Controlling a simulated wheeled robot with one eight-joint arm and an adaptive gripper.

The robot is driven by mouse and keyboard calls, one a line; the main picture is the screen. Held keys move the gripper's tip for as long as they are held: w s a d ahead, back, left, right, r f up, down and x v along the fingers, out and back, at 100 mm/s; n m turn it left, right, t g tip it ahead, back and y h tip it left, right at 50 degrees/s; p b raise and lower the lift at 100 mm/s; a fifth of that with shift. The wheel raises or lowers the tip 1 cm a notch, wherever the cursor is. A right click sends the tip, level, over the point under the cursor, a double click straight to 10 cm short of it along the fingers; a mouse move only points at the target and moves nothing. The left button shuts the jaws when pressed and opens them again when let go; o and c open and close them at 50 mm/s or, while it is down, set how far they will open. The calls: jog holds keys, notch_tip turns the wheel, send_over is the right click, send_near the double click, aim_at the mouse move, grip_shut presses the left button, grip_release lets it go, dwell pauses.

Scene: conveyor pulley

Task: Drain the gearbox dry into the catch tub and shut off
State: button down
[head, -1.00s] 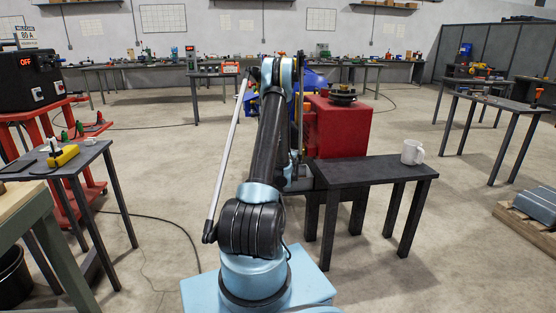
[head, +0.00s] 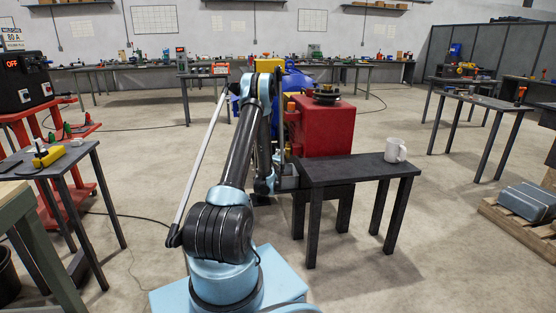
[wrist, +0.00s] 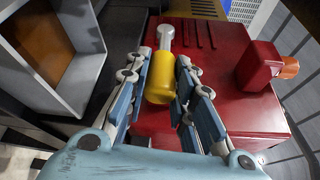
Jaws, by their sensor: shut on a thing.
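The red gearbox (head: 325,128) stands behind the dark table in the head view, and its red face (wrist: 225,90) fills the middle of the wrist view. A yellow handle (wrist: 161,80) on a pale grey stem (wrist: 166,36) lies between the fingers of my gripper (wrist: 163,95), which is shut on it. The grey catch tub (wrist: 82,72) is at the upper left, with an orange-brown surface inside. I cannot tell whether anything flows. My arm hides the gripper in the head view.
The dark table (head: 345,168) holds a white mug (head: 395,150) near the gearbox. An orange-tipped red block (wrist: 262,67) juts from the gearbox. At the left are a red stand with a control box (head: 22,82) reading OFF and a small table (head: 70,160).

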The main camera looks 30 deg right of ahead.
jog(key=shift+w+a, duration=0.1)
jog(key=c, duration=1.3)
grip_release()
jog(key=shift+c, duration=0.2)
jog(key=shift+r, duration=4.9)
jog(key=shift+s+a+r, duration=0.2)
jog(key=shift+s+r, duration=0.2)
jog(key=shift+r, duration=0.3)
jog(key=s+a+r, duration=0.2)
jog(key=a+r, duration=0.2)
jog(key=r, duration=0.4)
jog(key=s+a+r, duration=0.2)
jog(key=a+r, duration=0.3)
jog(key=r, duration=0.3)
jog(key=shift+a+r, duration=0.2)
jog(key=shift+r, duration=0.2)
